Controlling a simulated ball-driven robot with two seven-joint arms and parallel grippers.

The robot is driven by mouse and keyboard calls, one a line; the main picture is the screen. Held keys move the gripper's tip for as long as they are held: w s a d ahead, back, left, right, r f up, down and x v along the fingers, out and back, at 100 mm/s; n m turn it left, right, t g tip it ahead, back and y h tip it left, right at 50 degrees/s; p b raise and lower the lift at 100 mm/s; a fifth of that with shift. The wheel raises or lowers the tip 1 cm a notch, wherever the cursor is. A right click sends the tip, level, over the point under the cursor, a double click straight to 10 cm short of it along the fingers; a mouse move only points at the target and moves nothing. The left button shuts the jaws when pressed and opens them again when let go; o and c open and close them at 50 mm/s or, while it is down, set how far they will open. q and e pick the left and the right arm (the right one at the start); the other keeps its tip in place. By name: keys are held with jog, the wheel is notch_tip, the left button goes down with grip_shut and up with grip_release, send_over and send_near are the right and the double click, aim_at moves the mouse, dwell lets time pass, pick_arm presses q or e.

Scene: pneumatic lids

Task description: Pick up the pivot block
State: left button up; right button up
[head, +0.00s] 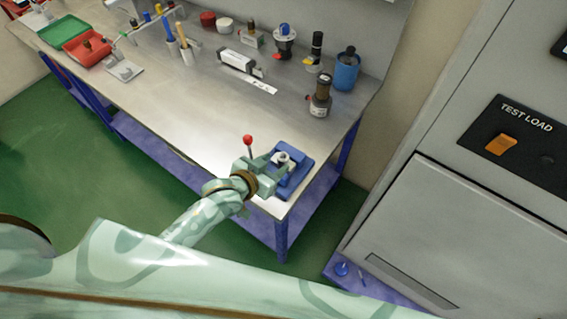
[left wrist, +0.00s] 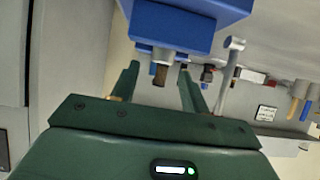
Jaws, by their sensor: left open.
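A blue fixture (head: 298,175) sits at the near right corner of the bench, with a small pale round piece on top. I cannot tell for sure which part is the pivot block. My left gripper (head: 266,165) is at the fixture's left side and partly hides it. A lever with a red knob (head: 248,140) stands up beside the gripper. In the left wrist view the two green fingers of my left gripper (left wrist: 158,70) are apart, with a blue body (left wrist: 180,28) above them. A small brown piece (left wrist: 160,73) shows between the fingers; its distance is unclear. My right gripper is not in view.
The steel bench (head: 200,120) is clear left of the fixture. A grey cabinet (head: 470,210) with an orange switch rises at the right.

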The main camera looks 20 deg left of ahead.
aim_at(282, 160)
pick_arm(q)
jog(key=x, duration=0.4)
jog(key=shift+w+d+f+b, duration=0.2)
jog(key=shift+f+b, duration=0.1)
jog(key=shift+b, duration=0.1)
jog(key=shift+s, duration=0.1)
jog(key=c, duration=1)
